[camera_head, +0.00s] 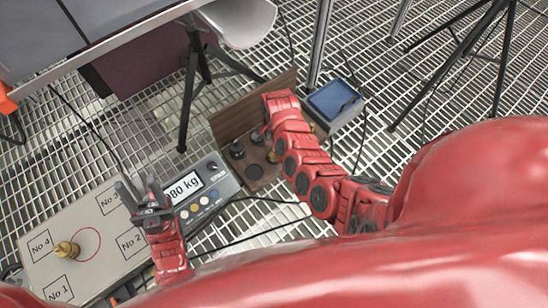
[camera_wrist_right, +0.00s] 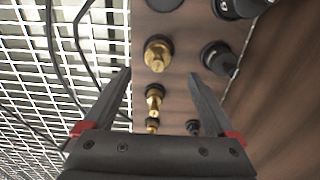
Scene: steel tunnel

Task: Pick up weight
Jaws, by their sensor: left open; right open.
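A brass weight (camera_head: 67,250) stands on the scale's beige platform (camera_head: 105,275), by a red circle. My left gripper (camera_head: 143,188) is open and empty above the platform, in front of the display. My right arm reaches over a wooden weight stand (camera_head: 283,98); its gripper is mostly hidden in the head view. In the right wrist view my right gripper (camera_wrist_right: 160,76) is open. A brass weight (camera_wrist_right: 157,56) shows between its fingertips, with smaller brass weights (camera_wrist_right: 154,97) in line below. Black weights (camera_wrist_right: 217,58) stand to the right. I cannot tell any contact.
The scale's display (camera_head: 182,188) is partly covered by my left gripper and ends in "80 kg". Tripod legs (camera_head: 470,50), a stool (camera_head: 240,22) and cables stand around on the grating floor (camera_head: 375,60).

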